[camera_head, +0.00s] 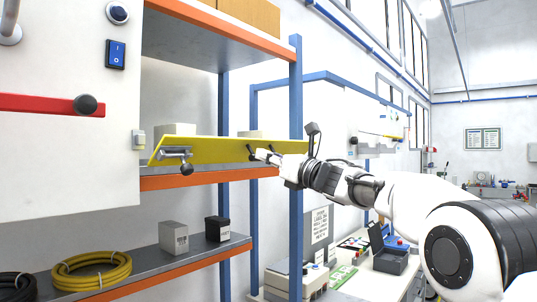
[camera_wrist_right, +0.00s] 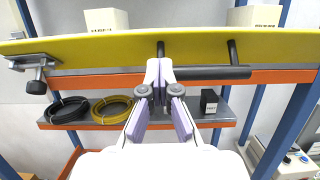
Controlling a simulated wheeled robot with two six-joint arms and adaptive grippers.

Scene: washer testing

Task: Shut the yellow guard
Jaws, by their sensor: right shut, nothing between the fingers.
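The yellow guard (camera_head: 215,150) is a long flat panel that sticks out to the right from beside the white machine housing (camera_head: 65,150), in front of the shelf rack. In the right wrist view the guard (camera_wrist_right: 100,48) spans the whole width. A metal clamp with a black knob (camera_head: 180,160) sits at its left end. A black bar handle (camera_wrist_right: 210,73) on two posts is on its face. My right gripper (camera_head: 256,153) is shut and empty, its fingertips (camera_wrist_right: 160,72) at the handle's left part; whether they touch it I cannot tell. My left gripper is not in view.
The housing carries a blue switch (camera_head: 115,54) and a red bar with a black knob (camera_head: 50,104). Blue rack posts (camera_head: 296,200) and orange-edged shelves (camera_head: 200,178) stand behind the guard. Cable coils (camera_head: 92,270) and small boxes lie below. A workbench is at right.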

